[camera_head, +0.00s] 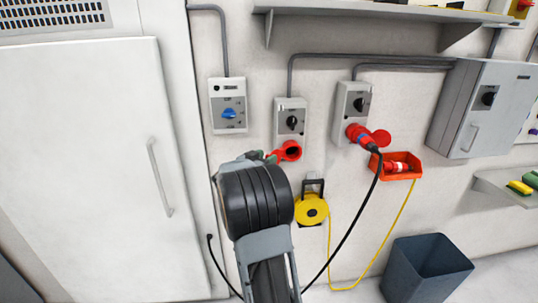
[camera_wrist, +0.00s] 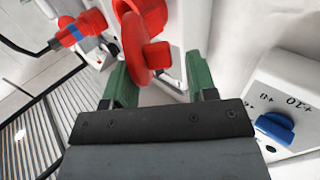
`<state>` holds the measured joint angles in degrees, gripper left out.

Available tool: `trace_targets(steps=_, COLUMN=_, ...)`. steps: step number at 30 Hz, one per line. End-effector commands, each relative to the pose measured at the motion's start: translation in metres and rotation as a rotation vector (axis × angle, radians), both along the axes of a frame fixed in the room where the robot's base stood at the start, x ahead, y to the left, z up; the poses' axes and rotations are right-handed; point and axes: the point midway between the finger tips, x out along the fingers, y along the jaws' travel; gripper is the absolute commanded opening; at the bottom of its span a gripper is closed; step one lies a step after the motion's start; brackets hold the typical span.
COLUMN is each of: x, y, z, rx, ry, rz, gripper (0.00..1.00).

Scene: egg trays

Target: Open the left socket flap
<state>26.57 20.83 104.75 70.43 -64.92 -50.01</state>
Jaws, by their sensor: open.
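The left socket is a grey switch box (camera_head: 290,118) with a round red socket (camera_head: 291,150) below its black knob. In the head view, the socket's dark inside shows, and red shows at its left by the fingers. In the wrist view, its red round flap (camera_wrist: 132,48) stands out at an angle from the red socket ring (camera_wrist: 150,14), with a small tab. My gripper (camera_head: 264,156) is at the socket's lower left. In the wrist view, my gripper's green fingers (camera_wrist: 160,80) are apart, with the flap between them. I cannot tell whether either finger touches it.
A right socket box (camera_head: 352,105) holds a red plug (camera_head: 362,137) with a black cable. A blue-knob box (camera_head: 228,105) is at the left. A white cabinet (camera_head: 90,180) stands at the left.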

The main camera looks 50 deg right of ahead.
Motion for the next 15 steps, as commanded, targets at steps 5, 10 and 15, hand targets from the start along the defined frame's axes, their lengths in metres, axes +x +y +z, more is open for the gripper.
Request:
trace_targets(steps=5, x=0.001, y=-0.015, z=0.001, rx=0.0, ry=0.0, rz=0.0, gripper=0.52)
trace_targets(steps=10, x=0.002, y=-0.02, z=0.0, rx=0.0, ry=0.0, rz=0.0, gripper=0.52)
trace_targets(steps=15, x=0.002, y=-0.02, z=0.0, rx=0.0, ry=0.0, rz=0.001, gripper=0.52)
